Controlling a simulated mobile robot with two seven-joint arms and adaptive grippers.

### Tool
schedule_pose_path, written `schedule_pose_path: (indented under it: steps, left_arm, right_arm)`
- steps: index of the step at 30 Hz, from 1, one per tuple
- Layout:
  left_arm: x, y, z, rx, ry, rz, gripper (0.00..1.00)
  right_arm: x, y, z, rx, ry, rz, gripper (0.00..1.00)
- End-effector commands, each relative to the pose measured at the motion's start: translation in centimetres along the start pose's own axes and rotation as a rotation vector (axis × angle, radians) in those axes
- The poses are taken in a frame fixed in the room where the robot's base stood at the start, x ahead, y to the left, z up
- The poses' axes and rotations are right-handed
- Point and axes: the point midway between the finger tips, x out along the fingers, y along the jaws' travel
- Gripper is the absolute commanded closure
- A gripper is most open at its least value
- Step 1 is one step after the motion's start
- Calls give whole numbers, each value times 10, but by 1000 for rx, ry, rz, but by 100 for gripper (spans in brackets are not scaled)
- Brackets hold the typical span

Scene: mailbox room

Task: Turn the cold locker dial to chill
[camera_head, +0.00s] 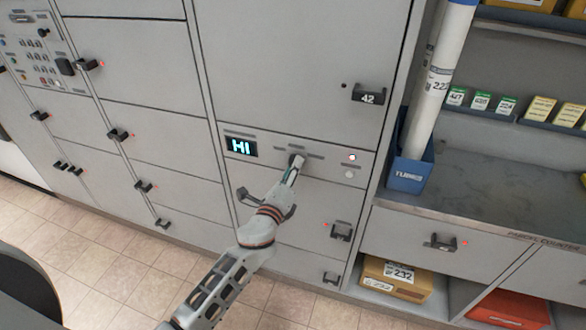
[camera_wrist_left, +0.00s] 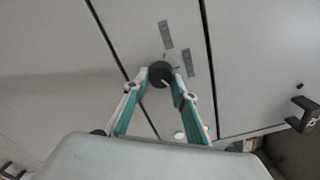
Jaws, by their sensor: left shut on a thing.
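The cold locker dial (camera_wrist_left: 160,74) is a dark round knob with a pale pointer mark on the locker's control strip. My left gripper (camera_head: 293,168) reaches up to it from below and is shut on it. In the left wrist view the two teal-sided fingers (camera_wrist_left: 160,80) sit on either side of the dial. In the head view the gripper mostly hides the dial (camera_head: 297,158). A small display (camera_head: 241,147) left of the dial reads "HI" in light blue. The labels around the dial are too small to read. My right gripper is not in view.
A locker door with handle 42 (camera_head: 369,94) is above the strip. Locker handles (camera_head: 341,231) stick out below.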

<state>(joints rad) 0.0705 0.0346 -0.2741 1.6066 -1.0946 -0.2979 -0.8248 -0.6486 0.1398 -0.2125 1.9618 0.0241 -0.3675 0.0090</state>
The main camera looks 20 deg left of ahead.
Motion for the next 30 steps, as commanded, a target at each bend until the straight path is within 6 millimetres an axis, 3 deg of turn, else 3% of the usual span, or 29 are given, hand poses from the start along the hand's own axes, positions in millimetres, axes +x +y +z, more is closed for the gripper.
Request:
schedule_pose_path:
  steps: [9,10,11,23,30]
  left_arm:
    - [0,0,0,2,0,0,95]
    - [0,0,0,2,0,0,66]
    - [0,0,0,2,0,0,58]
    - [-3,0,0,0,0,1,57]
    - [-36,2,-1,-1,1,3,57]
  right_arm:
    - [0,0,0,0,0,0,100]
    - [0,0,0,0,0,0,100]
    - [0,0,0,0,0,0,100]
    - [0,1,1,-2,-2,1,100]
    - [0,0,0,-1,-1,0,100]
